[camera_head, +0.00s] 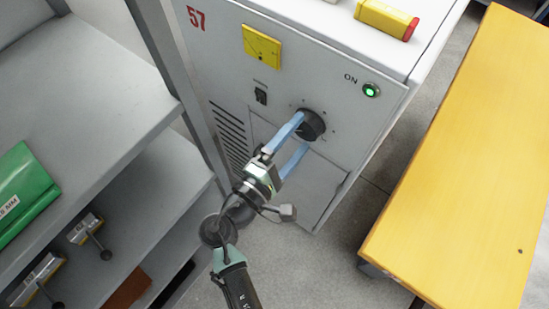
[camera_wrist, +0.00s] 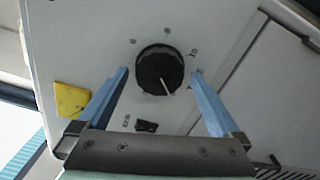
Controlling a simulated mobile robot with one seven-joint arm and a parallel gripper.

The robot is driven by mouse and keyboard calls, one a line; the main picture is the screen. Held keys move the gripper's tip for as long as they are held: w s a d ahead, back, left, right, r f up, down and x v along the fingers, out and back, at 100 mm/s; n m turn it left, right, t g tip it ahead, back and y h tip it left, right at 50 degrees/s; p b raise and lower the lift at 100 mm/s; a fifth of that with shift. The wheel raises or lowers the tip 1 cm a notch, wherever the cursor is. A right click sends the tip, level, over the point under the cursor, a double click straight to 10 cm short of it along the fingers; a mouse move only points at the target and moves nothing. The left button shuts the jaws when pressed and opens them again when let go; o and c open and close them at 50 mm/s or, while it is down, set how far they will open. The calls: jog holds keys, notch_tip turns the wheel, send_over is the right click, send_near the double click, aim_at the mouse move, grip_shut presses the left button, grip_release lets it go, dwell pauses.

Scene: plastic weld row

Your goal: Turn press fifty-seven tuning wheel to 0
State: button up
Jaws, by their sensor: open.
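The press marked with a red 57 (camera_head: 196,18) is a light grey cabinet. Its black round tuning wheel (camera_head: 312,124) sits on the front panel, ringed by small marks. In the wrist view the wheel (camera_wrist: 158,68) carries a white pointer line aimed toward the lower right; the marks are too small to read surely. My gripper (camera_head: 298,132) is open, its two blue fingers in front of the panel. In the wrist view the fingertips are on either side of the wheel, with gaps between; contact does not show.
A green lamp (camera_head: 371,90) labelled ON is lit. A yellow-topped table (camera_head: 465,180) stands right, grey shelves (camera_head: 75,90) left. A yellow-and-red object (camera_head: 386,19) lies on top of the press.

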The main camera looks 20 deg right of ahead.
jog(key=v, duration=1)
jog(key=shift+s+a+b, duration=0.3)
jog(key=shift+b, duration=0.15)
